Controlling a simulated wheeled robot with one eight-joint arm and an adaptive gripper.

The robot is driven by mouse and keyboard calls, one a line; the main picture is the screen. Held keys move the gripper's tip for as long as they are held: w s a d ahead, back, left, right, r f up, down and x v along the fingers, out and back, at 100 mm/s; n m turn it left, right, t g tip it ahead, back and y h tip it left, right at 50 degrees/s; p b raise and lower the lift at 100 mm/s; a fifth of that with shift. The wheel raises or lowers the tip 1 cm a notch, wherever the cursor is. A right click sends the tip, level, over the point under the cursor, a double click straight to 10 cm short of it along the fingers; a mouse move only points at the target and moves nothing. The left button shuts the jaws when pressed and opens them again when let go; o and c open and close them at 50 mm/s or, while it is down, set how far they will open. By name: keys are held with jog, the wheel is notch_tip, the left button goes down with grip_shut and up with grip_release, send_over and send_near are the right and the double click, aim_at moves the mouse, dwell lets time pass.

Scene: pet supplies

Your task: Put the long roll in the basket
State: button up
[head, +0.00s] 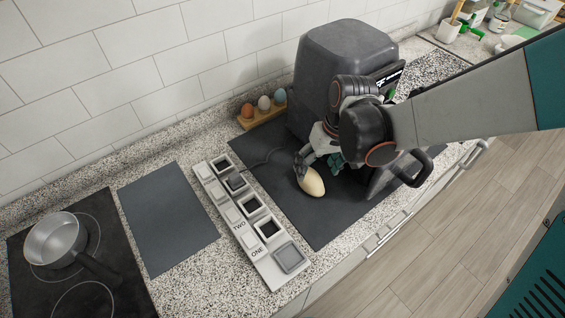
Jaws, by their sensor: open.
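The long roll (312,182), pale tan and oval, lies on the dark mat in the head view. My gripper (317,163) is open right at the roll's upper end, its fingers close around or just above it; I cannot tell whether they touch. The dark grey air fryer (345,62) stands behind my gripper. Its basket (385,187), with a dark handle (414,170), appears pulled out at the front right. My wrist and arm hide most of the basket and its inside.
A grey labelled panel (240,222) with square recesses lies left of the dark mat (318,228). Eggs stand in a wooden holder (264,117) by the wall. A pot (56,240) sits on the hob at far left. An empty dark board (168,218) lies between.

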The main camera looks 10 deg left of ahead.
aim_at(312, 176)
jog(key=f+b, duration=0.1)
jog(key=f, duration=0.1)
jog(key=a+f+b, duration=0.1)
jog(key=f+b, duration=0.1)
jog(key=f, duration=0.1)
jog(key=shift+r, duration=0.15)
jog(key=c, duration=1.2)
jog(key=shift+c, duration=0.2)
